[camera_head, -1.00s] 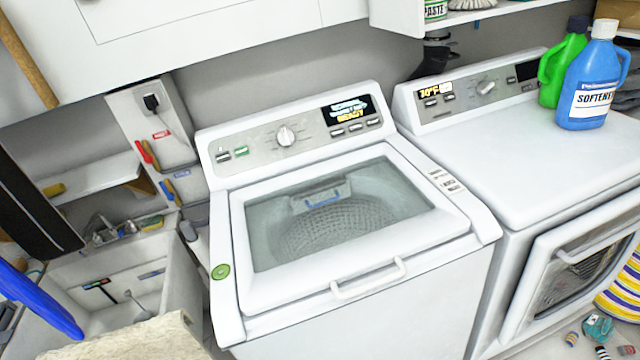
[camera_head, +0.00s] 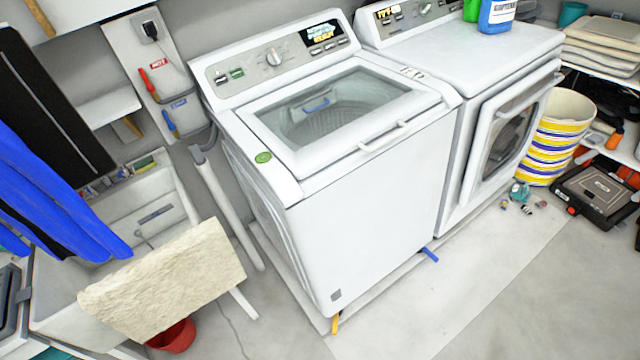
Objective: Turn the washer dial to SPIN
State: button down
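The white top-load washer (camera_head: 365,200) stands in the middle of the view with its glass lid (camera_head: 335,105) closed. Its dial (camera_head: 274,57) is a round light knob on the grey control panel (camera_head: 240,73) at the back. A lit display (camera_head: 322,33) sits right of the dial, and small buttons lie on both sides of it. The dial's pointer and labels are too small to read. My gripper is not in view.
A dryer (camera_head: 465,60) stands right of the washer, with a blue bottle (camera_head: 497,14) on top. At left are a utility sink (camera_head: 165,190), a pale stone-like slab (camera_head: 165,275) and blue cloth (camera_head: 50,190). A striped basket (camera_head: 555,135) and a black case (camera_head: 598,190) are at right. The floor in front is largely clear.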

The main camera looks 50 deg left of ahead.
aim_at(273, 58)
jog(key=k, duration=0.75)
jog(key=u, duration=0.95)
jog(key=i, duration=1.05)
